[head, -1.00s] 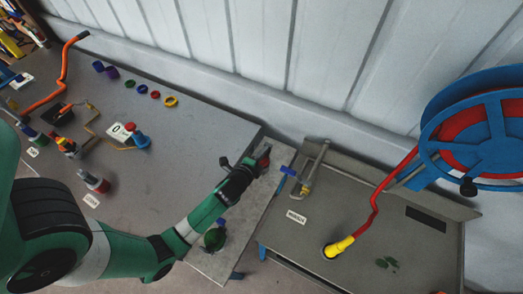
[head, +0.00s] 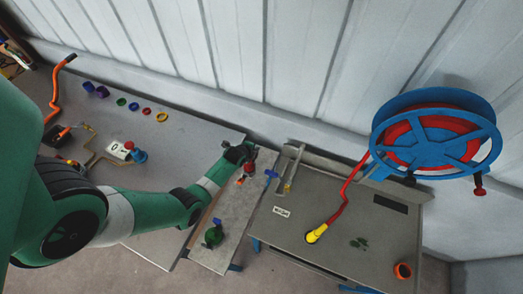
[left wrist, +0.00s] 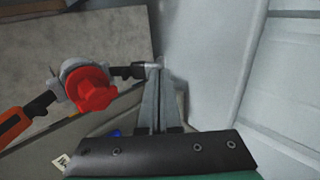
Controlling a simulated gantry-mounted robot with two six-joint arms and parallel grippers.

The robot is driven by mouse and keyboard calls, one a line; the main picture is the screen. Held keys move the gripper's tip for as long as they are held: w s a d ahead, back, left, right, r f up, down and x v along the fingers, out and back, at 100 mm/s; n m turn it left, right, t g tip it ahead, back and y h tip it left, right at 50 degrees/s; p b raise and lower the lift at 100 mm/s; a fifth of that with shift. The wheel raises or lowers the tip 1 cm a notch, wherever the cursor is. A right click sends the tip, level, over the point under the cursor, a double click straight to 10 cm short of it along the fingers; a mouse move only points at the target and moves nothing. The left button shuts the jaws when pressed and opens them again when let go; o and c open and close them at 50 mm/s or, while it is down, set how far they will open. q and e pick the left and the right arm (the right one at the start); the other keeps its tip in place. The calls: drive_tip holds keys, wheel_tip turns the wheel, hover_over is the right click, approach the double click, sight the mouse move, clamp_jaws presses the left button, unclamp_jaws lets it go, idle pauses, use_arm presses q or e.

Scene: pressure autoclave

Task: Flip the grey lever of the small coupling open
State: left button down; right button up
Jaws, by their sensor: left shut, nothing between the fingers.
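The small coupling, with a red round centre in a grey body (left wrist: 88,88), is at left in the left wrist view; in the head view its red part (head: 241,181) shows small on a narrow grey bench. A black arm (left wrist: 128,71) with a grey end sticks out of the coupling to the right. A black and orange handle (left wrist: 18,120) sticks out to the lower left. My left gripper (left wrist: 155,74) is shut and empty, its fingertips right by the grey end. I cannot tell whether they touch. In the head view my left gripper (head: 247,153) is by the back wall.
A blue hose reel (head: 434,100) with a red hose and yellow nozzle (head: 316,234) is at right, by a second grey bench (head: 340,220). A green and blue valve (head: 214,235) stands on the narrow bench's front. The back wall (left wrist: 228,75) is close to the gripper.

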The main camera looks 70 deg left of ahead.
use_arm(q)
drive_tip(key=shift+w+a+f+b, duration=0.4)
drive_tip(key=shift+w+a, duration=0.1)
drive_tip(key=shift+a, duration=0.2)
use_arm(e)
drive_tip(key=shift+w+a+f, duration=0.3)
drive_tip(key=shift+a+f, duration=0.05)
drive_tip(key=shift+f, duration=0.25)
use_arm(q)
drive_tip(key=shift+r+p, duration=0.5)
drive_tip(key=shift+r, duration=0.05)
wheel_tip(320, 180, up, 8)
drive_tip(key=s+d+p, duration=0.2)
drive_tip(key=p, duration=0.7)
drive_tip(key=shift+s+d, duration=0.25)
drive_tip(key=shift+d, duration=0.15)
use_arm(e)
wheel_tip(320, 180, up, 10)
drive_tip(key=shift+a+r, duration=0.15)
drive_tip(key=shift+r, duration=0.1)
use_arm(q)
drive_tip(key=shift+r, duration=0.1)
use_arm(e)
drive_tip(key=shift+s, duration=0.1)
